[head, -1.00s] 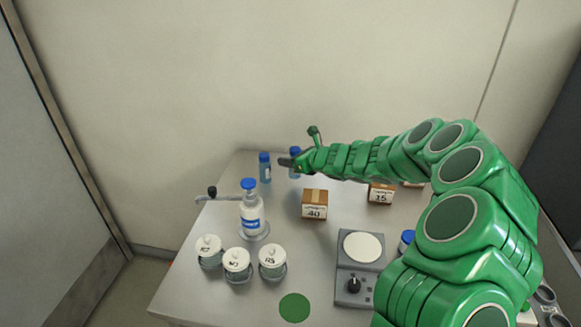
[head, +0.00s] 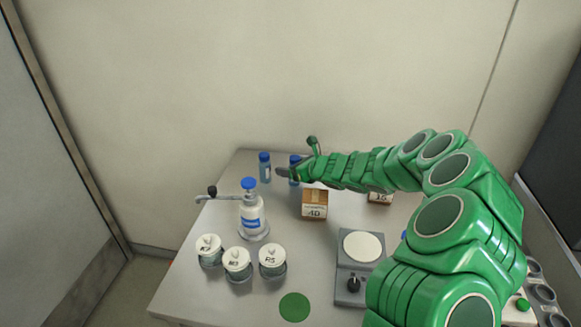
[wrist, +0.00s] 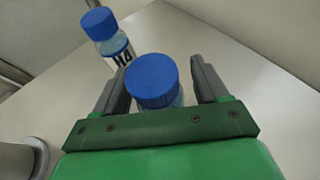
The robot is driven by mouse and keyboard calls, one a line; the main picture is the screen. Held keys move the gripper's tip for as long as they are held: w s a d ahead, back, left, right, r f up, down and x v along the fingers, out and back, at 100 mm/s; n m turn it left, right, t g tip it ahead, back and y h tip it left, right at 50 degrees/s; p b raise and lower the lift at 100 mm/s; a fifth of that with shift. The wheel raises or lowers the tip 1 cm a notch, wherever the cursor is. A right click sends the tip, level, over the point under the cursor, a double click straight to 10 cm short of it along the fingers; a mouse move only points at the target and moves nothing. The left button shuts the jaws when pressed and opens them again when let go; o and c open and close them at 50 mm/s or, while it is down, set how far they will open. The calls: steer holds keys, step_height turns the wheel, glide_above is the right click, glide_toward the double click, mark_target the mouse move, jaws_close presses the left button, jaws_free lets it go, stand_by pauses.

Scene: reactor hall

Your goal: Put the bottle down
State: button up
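My gripper (head: 284,173) is at the back of the table, low over its top. In the wrist view this bottle (wrist: 108,38) has a label, seemingly H4.
Several lidded jars (head: 237,263) stand in front. Boxes (head: 314,204) (head: 380,196), a scale (head: 362,247) and a green disc (head: 294,307) are further right.

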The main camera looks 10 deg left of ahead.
steer(key=shift+r, duration=0.2)
steer(key=v, duration=1.2)
